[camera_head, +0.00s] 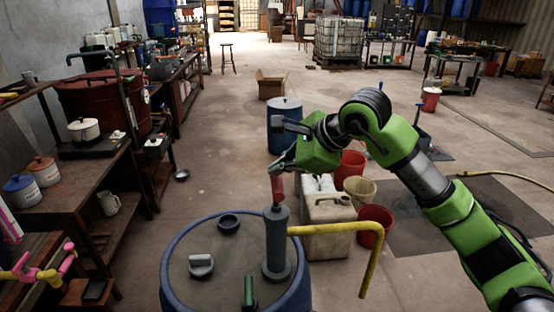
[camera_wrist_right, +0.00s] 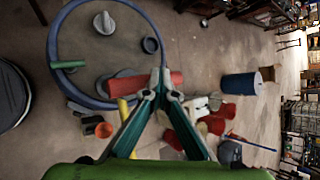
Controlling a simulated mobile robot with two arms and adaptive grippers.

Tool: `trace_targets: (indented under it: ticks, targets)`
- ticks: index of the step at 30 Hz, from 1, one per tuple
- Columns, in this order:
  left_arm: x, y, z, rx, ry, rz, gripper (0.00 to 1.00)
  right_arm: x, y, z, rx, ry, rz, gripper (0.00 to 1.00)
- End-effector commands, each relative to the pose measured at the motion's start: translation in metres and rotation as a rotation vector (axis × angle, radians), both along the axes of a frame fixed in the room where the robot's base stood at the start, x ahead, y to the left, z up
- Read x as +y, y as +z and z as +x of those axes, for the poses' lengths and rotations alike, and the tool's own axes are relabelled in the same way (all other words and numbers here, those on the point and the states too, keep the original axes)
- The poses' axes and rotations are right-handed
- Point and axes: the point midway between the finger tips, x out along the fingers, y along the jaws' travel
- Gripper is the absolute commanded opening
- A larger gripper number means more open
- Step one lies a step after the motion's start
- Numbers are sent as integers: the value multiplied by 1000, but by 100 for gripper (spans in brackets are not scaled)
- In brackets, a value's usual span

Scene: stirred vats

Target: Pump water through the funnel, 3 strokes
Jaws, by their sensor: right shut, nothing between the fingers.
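A blue drum (camera_head: 175,265) stands at the front, and a grey hand pump (camera_head: 277,238) rises from its lid. The pump has a red handle (camera_head: 277,187) on top and a bent yellow spout (camera_head: 345,232) reaching right. My right gripper (camera_head: 280,168) is at the red handle, shut with nothing between its fingers. In the right wrist view its fingertips (camera_wrist_right: 160,78) overlap the red handle (camera_wrist_right: 172,80); I cannot tell whether they touch it. My left gripper is out of view.
A beige canister (camera_head: 328,240) and red buckets (camera_head: 371,235) stand right of the drum. A blue barrel (camera_head: 285,118) stands behind. Grey caps (camera_head: 201,265) lie on the drum lid. A workbench (camera_head: 75,190) lines the left side. Open floor lies ahead.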

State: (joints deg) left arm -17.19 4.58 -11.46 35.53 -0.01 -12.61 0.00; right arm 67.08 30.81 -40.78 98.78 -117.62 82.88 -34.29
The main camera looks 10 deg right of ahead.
Motion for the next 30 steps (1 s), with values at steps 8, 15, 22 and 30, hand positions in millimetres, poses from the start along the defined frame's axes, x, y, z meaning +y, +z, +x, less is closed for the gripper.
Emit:
trace_targets:
  ticks: [8,15,22,30]
  targets:
    - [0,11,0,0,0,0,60,-1,18,1,1,-2,-1,0]
    - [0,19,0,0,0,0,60,-1,32,1,1,-1,0,0]
    - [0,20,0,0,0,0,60,0,36,1,0,-1,1,0]
    - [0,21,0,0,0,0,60,0,38,1,-2,-1,1,0]
